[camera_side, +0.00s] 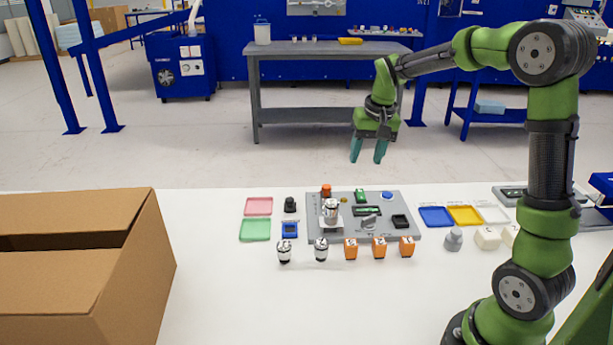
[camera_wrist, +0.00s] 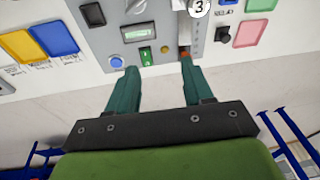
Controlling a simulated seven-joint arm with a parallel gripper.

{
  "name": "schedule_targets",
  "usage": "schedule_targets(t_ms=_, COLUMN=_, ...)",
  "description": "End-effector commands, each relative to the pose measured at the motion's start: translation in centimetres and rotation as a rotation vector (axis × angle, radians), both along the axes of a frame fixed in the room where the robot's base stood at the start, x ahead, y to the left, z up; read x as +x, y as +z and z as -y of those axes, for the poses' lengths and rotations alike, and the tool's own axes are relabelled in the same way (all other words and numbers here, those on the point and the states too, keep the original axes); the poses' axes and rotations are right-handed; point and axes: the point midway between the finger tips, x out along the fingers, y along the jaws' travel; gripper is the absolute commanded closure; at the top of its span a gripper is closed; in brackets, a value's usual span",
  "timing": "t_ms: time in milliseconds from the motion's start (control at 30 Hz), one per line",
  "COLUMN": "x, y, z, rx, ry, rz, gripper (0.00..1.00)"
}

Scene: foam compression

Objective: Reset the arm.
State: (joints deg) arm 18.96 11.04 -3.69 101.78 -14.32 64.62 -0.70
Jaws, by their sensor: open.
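My gripper (camera_side: 369,150) is raised above the far side of the white table in the side view. Its two teal fingers point down, apart, with nothing between them. In the wrist view the fingers of my gripper (camera_wrist: 160,85) are spread, and the grey panel (camera_wrist: 95,30) lies beyond their tips. The grey panel (camera_side: 385,233) rests on the table below my gripper, with air between them. It carries a small display, a blue button (camera_side: 387,195), a green switch (camera_side: 360,195), an orange-red knob (camera_side: 326,190) and a metal weight (camera_side: 331,211).
Two metal weights (camera_side: 284,250) and three orange blocks (camera_side: 351,248) stand in front of the panel. Pink (camera_side: 258,206) and green (camera_side: 255,229) trays lie left; blue (camera_side: 436,217), yellow (camera_side: 465,215) and white trays lie right. A cardboard box (camera_side: 140,270) fills the left front.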

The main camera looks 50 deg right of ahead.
Motion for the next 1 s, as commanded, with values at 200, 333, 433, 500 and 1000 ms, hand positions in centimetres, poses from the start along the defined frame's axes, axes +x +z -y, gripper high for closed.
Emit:
schedule_targets(t_ms=200, x=-5.9, y=2.9, z=-8.9, rx=0.038, ry=0.128, rz=0.152, gripper=0.49)
schedule_targets(t_ms=333, x=-9.9, y=3.5, z=-13.1, rx=0.056, ry=0.205, rz=0.245, gripper=0.49)
schedule_targets(t_ms=433, x=-12.6, y=3.6, z=-15.6, rx=0.066, ry=0.261, rz=0.309, gripper=0.49)
schedule_targets(t_ms=500, x=-14.1, y=3.7, z=-16.8, rx=0.071, ry=0.293, rz=0.348, gripper=0.49)
schedule_targets(t_ms=1000, x=-16.0, y=5.0, z=-18.8, rx=0.071, ry=0.365, rz=0.438, gripper=0.49)
